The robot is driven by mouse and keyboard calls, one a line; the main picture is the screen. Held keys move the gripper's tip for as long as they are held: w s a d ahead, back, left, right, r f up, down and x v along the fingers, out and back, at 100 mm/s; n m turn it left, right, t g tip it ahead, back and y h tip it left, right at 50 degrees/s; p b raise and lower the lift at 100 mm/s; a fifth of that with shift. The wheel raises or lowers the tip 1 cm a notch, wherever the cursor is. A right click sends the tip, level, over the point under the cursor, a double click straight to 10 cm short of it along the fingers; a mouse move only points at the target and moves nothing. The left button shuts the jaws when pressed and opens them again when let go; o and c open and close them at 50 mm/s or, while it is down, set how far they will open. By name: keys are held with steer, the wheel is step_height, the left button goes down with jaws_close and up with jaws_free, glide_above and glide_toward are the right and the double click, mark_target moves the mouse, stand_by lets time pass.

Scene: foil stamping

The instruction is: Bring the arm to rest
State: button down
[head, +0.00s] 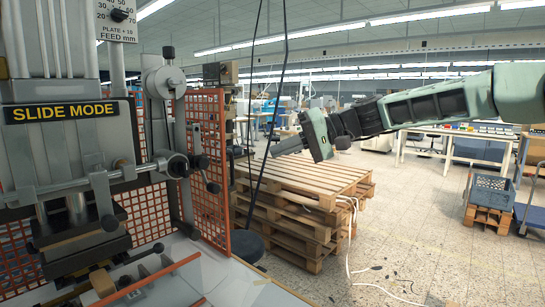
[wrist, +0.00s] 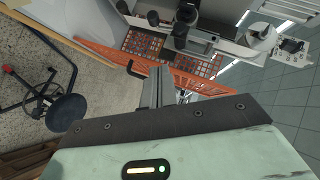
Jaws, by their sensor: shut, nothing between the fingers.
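My gripper (head: 288,146) shows in the head view at the end of my pale green arm, which reaches in from the right edge. It hangs in the air in front of and above the pallet stack, with its fingers pointing left toward the machine. The fingers are shut and empty. In the wrist view, my gripper (wrist: 158,85) shows as closed grey fingers beyond a dark plate, apart from the orange guard and the machine behind it.
The stamping machine (head: 70,150) with its orange mesh guard (head: 208,150) fills the left. Wooden pallets (head: 300,185) are stacked mid-view. A round stool (head: 248,245) stands by the guard. A blue crate (head: 493,192) sits at right. Floor at lower right is mostly clear, with a white cable.

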steer(key=s+a+f+n+g+h, duration=0.1)
steer(key=s+a+f+h, duration=0.25)
steer(key=s+f, duration=0.5)
steer(key=s+a+f+n+g+h, duration=0.1)
steer(key=s+a+f+h, duration=0.3)
steer(key=s, duration=0.7)
steer(key=s+d+f+n+h, duration=0.1)
steer(key=s+d+f+h, duration=0.1)
steer(key=s+d+f, duration=0.2)
steer(key=s+d+f+t+h, duration=0.1)
steer(key=s+d+f+h, duration=0.2)
steer(key=s+d, duration=0.8)
steer(key=s+f, duration=0.2)
steer(key=s, duration=0.2)
steer(key=shift+d+n+h, duration=0.25)
steer(key=shift+n+h, duration=0.1)
steer(key=shift+n, duration=0.05)
